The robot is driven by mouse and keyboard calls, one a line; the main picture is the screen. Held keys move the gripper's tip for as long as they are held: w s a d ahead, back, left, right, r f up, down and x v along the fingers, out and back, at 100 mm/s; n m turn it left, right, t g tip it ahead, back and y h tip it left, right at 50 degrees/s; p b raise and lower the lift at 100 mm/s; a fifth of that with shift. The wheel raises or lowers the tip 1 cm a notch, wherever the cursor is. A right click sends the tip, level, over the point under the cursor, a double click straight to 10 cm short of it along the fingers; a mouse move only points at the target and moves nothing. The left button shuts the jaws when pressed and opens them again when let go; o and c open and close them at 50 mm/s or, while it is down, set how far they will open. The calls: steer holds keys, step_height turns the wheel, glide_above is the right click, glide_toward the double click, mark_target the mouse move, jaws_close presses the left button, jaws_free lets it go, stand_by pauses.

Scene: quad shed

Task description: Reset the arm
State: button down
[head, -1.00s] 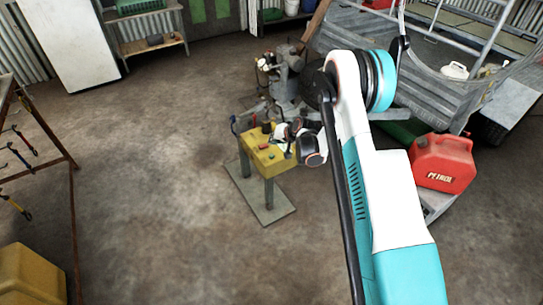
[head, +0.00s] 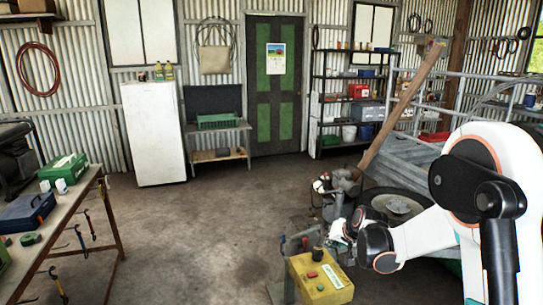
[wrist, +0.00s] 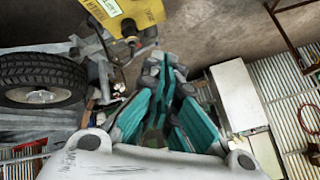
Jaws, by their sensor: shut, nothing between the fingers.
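My arm (head: 450,235) reaches in from the right side of the head view, white with black joints. My gripper (wrist: 166,68) shows in the wrist view with its teal-padded fingers together and nothing between them. In the head view the end of the arm is near the yellow control box (head: 320,279), partly hidden by my own links. The same yellow box (wrist: 128,14) shows at the top of the wrist view, apart from the fingers.
A grey metal trailer (head: 405,160) and a wheel (wrist: 40,80) are close to the arm. A workbench (head: 55,225) with a green case (head: 63,170) stands at left. A white fridge (head: 154,133) and green door (head: 273,90) are at the back. The middle floor is clear.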

steer(key=s+r+n+h, duration=0.1)
steer(key=s+r, duration=1.3)
steer(key=s, duration=0.5)
steer(key=s+n+h, duration=0.1)
steer(key=s+n, duration=0.1)
steer(key=s, duration=1.9)
steer(key=shift+f+g+h, duration=0.2)
steer(key=shift+g+h, duration=0.2)
